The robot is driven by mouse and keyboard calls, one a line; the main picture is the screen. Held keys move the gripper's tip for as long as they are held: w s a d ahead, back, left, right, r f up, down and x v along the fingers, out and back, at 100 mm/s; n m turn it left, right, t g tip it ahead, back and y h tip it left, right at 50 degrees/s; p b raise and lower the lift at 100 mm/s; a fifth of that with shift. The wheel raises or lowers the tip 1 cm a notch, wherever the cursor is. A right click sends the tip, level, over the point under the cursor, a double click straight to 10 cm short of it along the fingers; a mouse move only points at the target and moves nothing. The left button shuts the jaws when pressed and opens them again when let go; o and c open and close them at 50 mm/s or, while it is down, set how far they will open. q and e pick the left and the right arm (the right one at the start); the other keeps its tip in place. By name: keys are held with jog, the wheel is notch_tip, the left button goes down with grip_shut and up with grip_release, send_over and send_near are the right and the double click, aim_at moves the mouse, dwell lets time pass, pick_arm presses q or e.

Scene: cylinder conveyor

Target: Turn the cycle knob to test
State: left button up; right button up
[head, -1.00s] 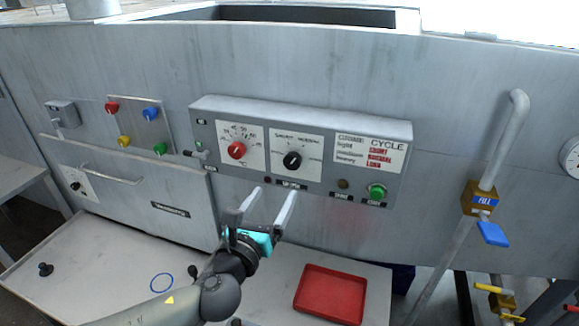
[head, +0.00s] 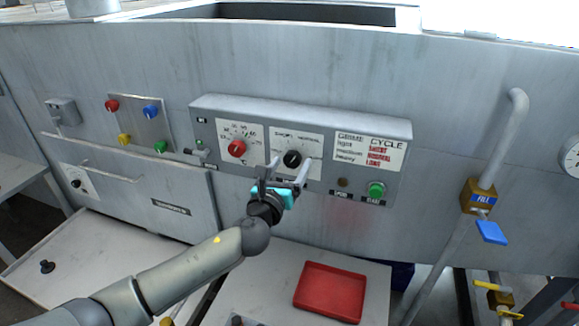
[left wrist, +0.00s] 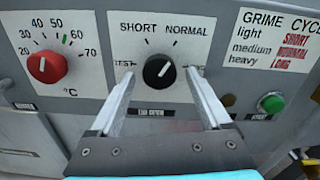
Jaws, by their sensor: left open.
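The black cycle knob (head: 292,159) sits on a white dial plate on the grey control panel. In the left wrist view the knob (left wrist: 158,72) has a white pointer line slanting up to the right, toward NORMAL. The TEST label (left wrist: 123,64) is at the left of the dial, partly hidden by a finger. My left gripper (head: 290,164) is open, with one finger on each side of the knob. In the left wrist view the gripper (left wrist: 160,74) shows gaps beside the knob; I cannot tell its depth. My right gripper is not in view.
A red temperature knob (head: 237,149) is left of the dial. A green button (head: 376,190) and a grime chart (head: 368,152) are to the right. A red tray (head: 330,292) lies on the lower surface. A vertical pipe with a blue-handled valve (head: 491,232) stands at the right.

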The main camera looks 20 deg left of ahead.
pick_arm(q)
grip_shut()
dwell(0.7)
